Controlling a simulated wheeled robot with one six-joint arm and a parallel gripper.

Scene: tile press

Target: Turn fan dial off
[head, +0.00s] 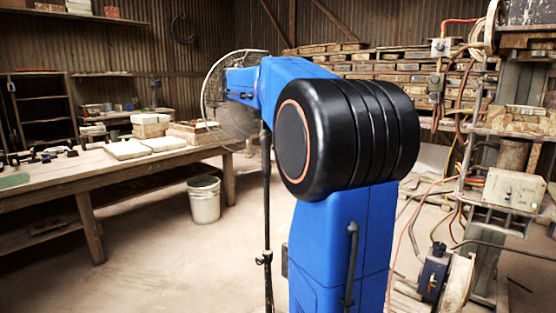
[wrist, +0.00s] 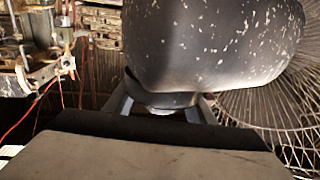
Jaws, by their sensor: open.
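The fan's wire cage (head: 208,92) shows in the head view behind my blue arm, on a dark upright pole (head: 266,190). In the wrist view the fan's dark, paint-flecked motor housing (wrist: 215,45) fills the upper middle, with the wire cage (wrist: 275,115) at the right. My gripper (wrist: 164,106) is open, its two grey fingers apart just below the housing. A dark rounded part and a pale round piece (wrist: 165,112) show between the fingers. I cannot tell whether this is the dial, or whether the fingers touch it. In the head view my arm hides the gripper.
A wooden workbench (head: 60,190) with tools and pale blocks stands at the left, a white bucket (head: 204,200) beside it. A machine with loose cables (head: 505,190) stands at the right. Stacked pallets (head: 400,75) line the back. Floor between bench and fan is mostly clear.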

